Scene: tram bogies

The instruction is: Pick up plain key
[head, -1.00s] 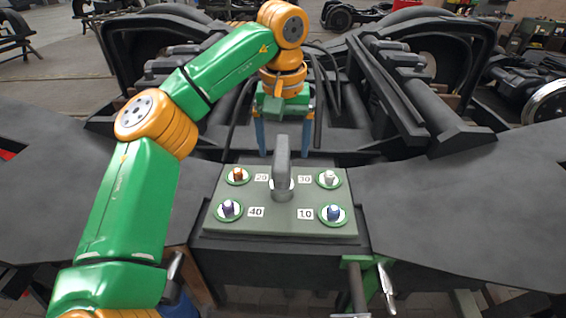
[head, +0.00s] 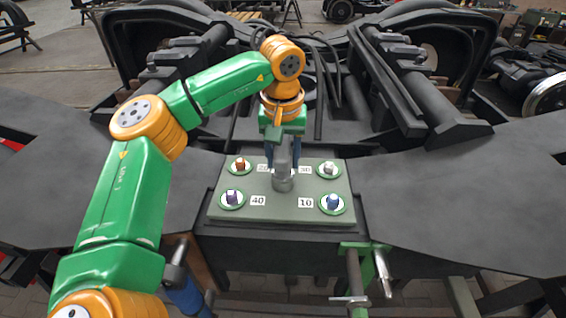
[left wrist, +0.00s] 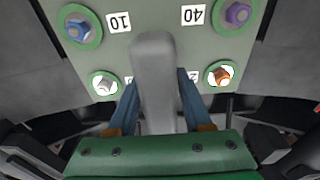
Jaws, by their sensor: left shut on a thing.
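The plain key (head: 283,179) is a grey upright handle with a rounded top. It stands at the centre of the grey-green plate (head: 280,213), and its foot appears to be still at the plate. My left gripper (head: 283,160) comes down from behind with its blue fingers shut on the key. In the left wrist view the key (left wrist: 155,75) lies between the two fingers (left wrist: 160,108). The fingertips are partly hidden behind the key in the head view. My right gripper is not in view.
Around the key stand coloured bolts in green rings: orange (head: 240,166), white (head: 328,169), purple (head: 233,198) and blue (head: 333,203), with number labels. Dark bogie frame surrounds the plate.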

